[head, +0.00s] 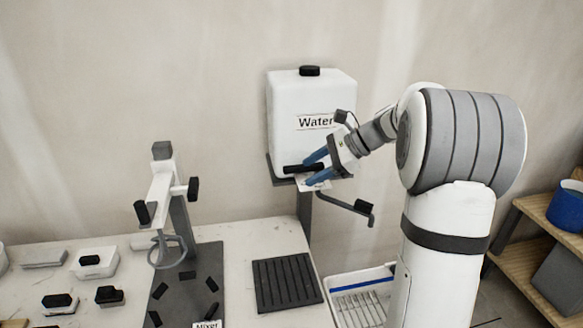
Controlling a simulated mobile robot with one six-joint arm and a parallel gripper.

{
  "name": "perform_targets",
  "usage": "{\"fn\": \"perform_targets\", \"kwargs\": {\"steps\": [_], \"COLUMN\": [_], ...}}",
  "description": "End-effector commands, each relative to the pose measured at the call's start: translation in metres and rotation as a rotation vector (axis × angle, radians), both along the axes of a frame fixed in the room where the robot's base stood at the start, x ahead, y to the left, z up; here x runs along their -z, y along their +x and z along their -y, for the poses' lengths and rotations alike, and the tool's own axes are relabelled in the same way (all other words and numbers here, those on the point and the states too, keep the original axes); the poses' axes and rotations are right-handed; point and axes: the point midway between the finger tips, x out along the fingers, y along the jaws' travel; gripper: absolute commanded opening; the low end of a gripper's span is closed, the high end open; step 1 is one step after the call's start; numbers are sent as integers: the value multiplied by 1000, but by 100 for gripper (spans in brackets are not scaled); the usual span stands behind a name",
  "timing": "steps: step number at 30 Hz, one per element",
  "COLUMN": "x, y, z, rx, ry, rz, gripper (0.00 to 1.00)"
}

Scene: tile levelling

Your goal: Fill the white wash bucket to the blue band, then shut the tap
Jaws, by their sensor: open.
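The white water tank (300,115), labelled "Water", stands against the wall on a grey stand. A black bar-shaped handle (300,169), apparently the tap's, lies level at its lower front. My gripper (314,167) is open, its two blue fingers above and below the handle's right end; I cannot tell whether they touch it. A thin grey arm with a black end piece (363,207) reaches right from below the tank. A white bucket-like container (334,283) with a slatted inside and a bluish strip stands below, partly hidden by my arm. Its water level and any flow are unclear.
A pale worktop (240,260) on the left carries a mixer stand (184,215), a dark ribbed mat (286,284) and several white blocks with black grips. A wooden shelf (530,215) at the right holds a blue bucket (567,207) and a grey box.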

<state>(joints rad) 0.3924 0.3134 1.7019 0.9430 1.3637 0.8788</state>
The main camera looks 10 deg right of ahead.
Motion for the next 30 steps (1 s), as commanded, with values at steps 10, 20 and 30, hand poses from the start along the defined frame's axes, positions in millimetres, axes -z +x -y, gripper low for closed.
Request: {"fn": "perform_targets", "kwargs": {"steps": [10, 20, 30], "x": [17, 30, 46], "y": [66, 82, 96], "z": [52, 23, -10], "rx": [211, 219, 222], "ry": [310, 333, 330], "rz": [-138, -148, -147], "gripper": [52, 52, 52]}}
